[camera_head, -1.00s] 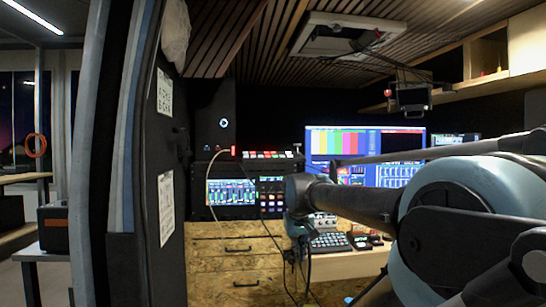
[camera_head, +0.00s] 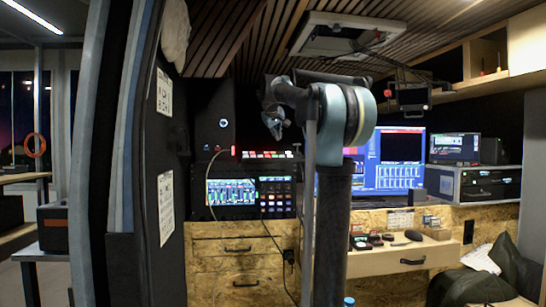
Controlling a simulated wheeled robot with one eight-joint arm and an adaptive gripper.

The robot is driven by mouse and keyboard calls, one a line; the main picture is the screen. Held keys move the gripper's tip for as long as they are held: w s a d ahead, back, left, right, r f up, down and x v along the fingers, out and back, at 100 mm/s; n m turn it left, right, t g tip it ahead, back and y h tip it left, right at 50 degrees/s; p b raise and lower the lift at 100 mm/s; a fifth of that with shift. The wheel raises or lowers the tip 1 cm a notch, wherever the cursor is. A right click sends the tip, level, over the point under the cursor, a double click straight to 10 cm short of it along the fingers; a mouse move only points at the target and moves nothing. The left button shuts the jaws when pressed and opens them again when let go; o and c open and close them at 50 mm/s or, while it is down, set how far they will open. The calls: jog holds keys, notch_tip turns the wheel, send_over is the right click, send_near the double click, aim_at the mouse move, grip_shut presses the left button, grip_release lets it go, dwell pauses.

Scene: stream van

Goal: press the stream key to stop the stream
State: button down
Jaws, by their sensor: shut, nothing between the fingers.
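A panel of lit red, white and greenish keys (camera_head: 265,154) sits on top of the rack unit, left of centre. I cannot tell which of its keys is the stream key. A second block of coloured keys (camera_head: 277,198) is on the rack front below, beside a small lit screen (camera_head: 231,192). My gripper (camera_head: 273,128) appears small and dark above the key panel, pointing down and apart from it. Its fingers are shut and hold nothing. How far it is from the panel in depth is unclear.
My arm hides part of the large monitor (camera_head: 400,160). A desk (camera_head: 400,262) with small devices and a mouse stands at right. A grey rack case (camera_head: 480,184) is behind it. A dark door edge (camera_head: 160,200) is close at left. A cable hangs before the drawers (camera_head: 235,250).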

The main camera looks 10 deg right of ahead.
jog(key=w+a+r, duration=0.1)
jog(key=w+r, duration=0.3)
jog(key=shift+w+a+n+t, duration=0.15)
jog(key=shift+w+n+t, duration=0.1)
jog(key=shift+n+t, duration=0.15)
jog(key=shift+w+f, duration=0.35)
jog(key=shift+f, duration=1.05)
jog(key=shift+w+f, duration=0.35)
jog(key=shift+f, duration=1.05)
jog(key=shift+w+f, duration=0.35)
jog(key=shift+f, duration=1.05)
jog(key=shift+w+f, duration=0.1)
jog(key=shift+f, duration=0.6)
jog(key=shift+r, duration=0.15)
jog(key=shift+s+r, duration=0.2)
jog(key=shift+r, duration=0.45)
jog(key=shift+s+r, duration=0.2)
jog(key=shift+r, duration=0.6)
jog(key=shift+s+r, duration=0.2)
jog(key=shift+r, duration=0.6)
jog(key=shift+s+r, duration=0.2)
jog(key=shift+r, duration=0.6)
